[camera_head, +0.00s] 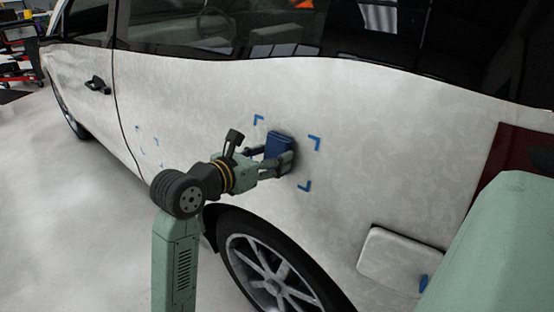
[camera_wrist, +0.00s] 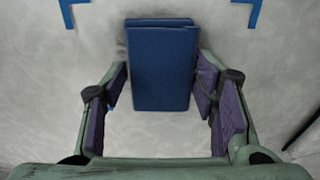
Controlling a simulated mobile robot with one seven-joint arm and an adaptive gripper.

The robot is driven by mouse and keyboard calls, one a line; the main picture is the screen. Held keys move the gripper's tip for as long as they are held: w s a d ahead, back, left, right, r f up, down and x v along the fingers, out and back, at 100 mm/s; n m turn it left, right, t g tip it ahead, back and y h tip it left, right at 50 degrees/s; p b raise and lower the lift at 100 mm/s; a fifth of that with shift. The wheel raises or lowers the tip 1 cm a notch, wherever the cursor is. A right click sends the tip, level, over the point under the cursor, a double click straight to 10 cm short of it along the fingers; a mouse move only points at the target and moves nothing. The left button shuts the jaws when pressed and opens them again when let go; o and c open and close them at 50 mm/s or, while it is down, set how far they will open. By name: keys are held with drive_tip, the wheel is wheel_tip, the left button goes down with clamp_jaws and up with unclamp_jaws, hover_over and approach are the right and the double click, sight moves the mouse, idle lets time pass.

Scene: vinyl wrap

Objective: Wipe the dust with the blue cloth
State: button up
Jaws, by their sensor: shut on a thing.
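The blue cloth (camera_head: 279,146) is a folded, thick pad held at the side of a white car (camera_head: 380,130). It also shows in the wrist view (camera_wrist: 160,70), between the purple-lined fingers of my gripper (camera_wrist: 160,88). My gripper (camera_head: 283,160) is shut on the cloth and faces the car panel. The cloth appears to be against the panel, but I cannot tell the exact contact. Greyish, mottled dust (camera_head: 400,160) covers the panel around it. Blue corner marks (camera_head: 314,143) frame the area around the cloth. The lower left corner mark is hidden behind my gripper.
The rear wheel (camera_head: 265,270) is below my gripper. A fuel-flap-like panel (camera_head: 400,260) is at the lower right, and a red tail light (camera_head: 515,155) is at the right. More blue marks (camera_head: 150,150) are on the panel to the left.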

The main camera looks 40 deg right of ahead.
drive_tip(key=shift+w+r+p, duration=0.15)
drive_tip(key=shift+w+r, duration=0.15)
drive_tip(key=shift+w, duration=0.35)
drive_tip(key=shift+w+r+p, duration=0.15)
drive_tip(key=shift+w+r, duration=0.1)
drive_tip(key=shift+w, duration=0.45)
drive_tip(key=shift+w+r+p, duration=0.15)
drive_tip(key=shift+w+r, duration=0.15)
drive_tip(key=shift+w, duration=0.35)
drive_tip(key=shift+s+d+b, duration=0.2)
drive_tip(key=shift+s+b, duration=0.05)
drive_tip(key=shift+s, duration=1.75)
drive_tip(key=shift+s+d+b, duration=0.25)
drive_tip(key=shift+s, duration=1.8)
drive_tip(key=shift+s+d+b, duration=0.2)
drive_tip(key=shift+s+b, duration=0.05)
drive_tip(key=shift+s, duration=1.75)
drive_tip(key=shift+a, duration=0.15)
drive_tip(key=shift+v, duration=2.9)
drive_tip(key=shift+v, duration=1.5)
drive_tip(key=shift+w, duration=0.1)
